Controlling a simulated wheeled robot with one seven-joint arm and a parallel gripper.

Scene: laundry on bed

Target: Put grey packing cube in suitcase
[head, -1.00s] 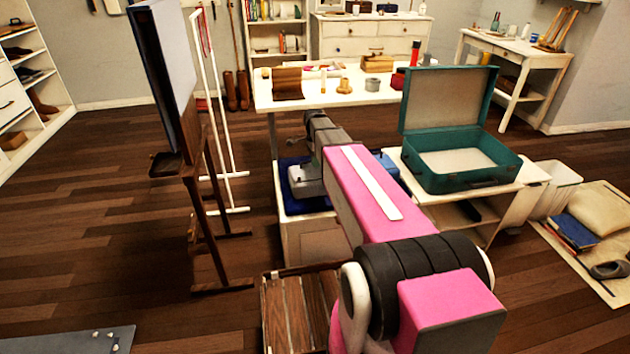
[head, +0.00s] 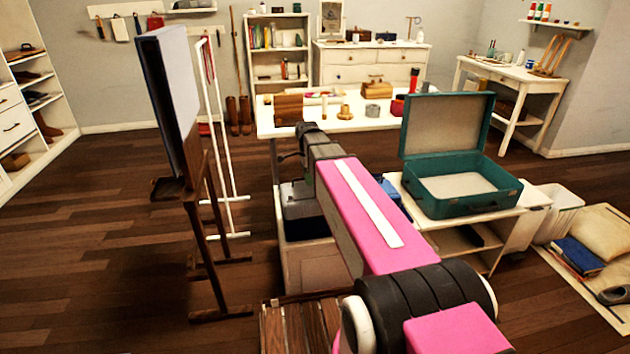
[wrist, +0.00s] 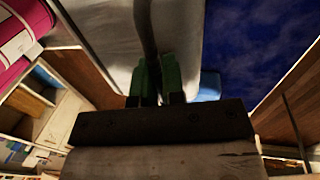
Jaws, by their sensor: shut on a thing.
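The grey packing cube (head: 303,206) shows left of my arm in the head view, partly hidden by it, above or in the pale-sided bin. In the wrist view, my gripper (wrist: 155,78) has green fingers closed on a dark strap of the packing cube, with the cube's pale grey face (wrist: 190,45) filling the middle. My fingers are hidden behind my arm in the head view. The teal suitcase (head: 465,206) stands open on a low white shelf unit to the right, its lid upright at the back and its pale inside bare.
A white table (head: 350,120) with small items stands behind my arm. An easel (head: 205,230) with a panel stands at the left, beside a white rack. A slatted wooden crate (head: 300,325) is at the bottom. A white bin (head: 558,215) stands right of the suitcase.

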